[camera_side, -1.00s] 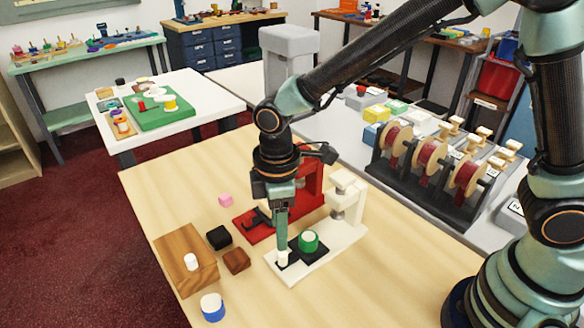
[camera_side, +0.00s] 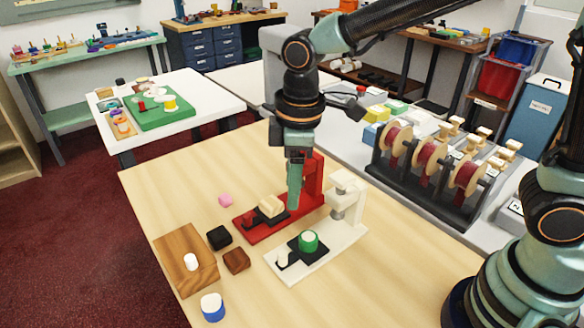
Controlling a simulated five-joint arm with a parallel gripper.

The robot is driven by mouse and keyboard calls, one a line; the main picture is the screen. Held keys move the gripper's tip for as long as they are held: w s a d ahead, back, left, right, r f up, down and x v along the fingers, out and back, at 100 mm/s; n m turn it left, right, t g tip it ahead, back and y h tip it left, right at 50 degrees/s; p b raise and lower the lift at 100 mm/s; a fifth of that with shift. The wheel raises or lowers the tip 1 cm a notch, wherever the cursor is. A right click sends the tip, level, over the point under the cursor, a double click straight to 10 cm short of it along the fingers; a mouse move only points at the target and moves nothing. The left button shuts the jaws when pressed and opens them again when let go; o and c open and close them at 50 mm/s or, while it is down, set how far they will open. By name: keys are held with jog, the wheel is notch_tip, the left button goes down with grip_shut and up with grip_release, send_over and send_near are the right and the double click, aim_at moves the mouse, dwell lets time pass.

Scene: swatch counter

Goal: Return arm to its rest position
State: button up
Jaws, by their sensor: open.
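My gripper (camera_side: 295,203) points down above the wooden table (camera_side: 190,165), over the gap between the red stand and the white stand. Its jaws are open, and nothing shows between them. The white stand (camera_side: 335,246) holds a green piece with a white top (camera_side: 308,241) on its dark pad, with a small white peg (camera_side: 282,258) at its front end. The red stand (camera_side: 262,231) behind it carries a pale wooden block (camera_side: 271,206). The gripper partly hides the red stand.
A rack of red spools (camera_side: 430,155) stands at the right. The table's back left is clear.

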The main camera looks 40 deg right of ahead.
jog(key=s+d+r+m+t, duration=0.2)
jog(key=d+m, duration=0.3)
jog(key=d, duration=0.3)
jog(key=s+d+r+m+t, duration=0.2)
jog(key=d+r+m, duration=0.3)
jog(key=d, duration=0.4)
jog(key=shift+s+d+m+t, duration=0.15)
jog(key=shift+s+m+t, duration=0.25)
jog(key=shift+s, duration=0.5)
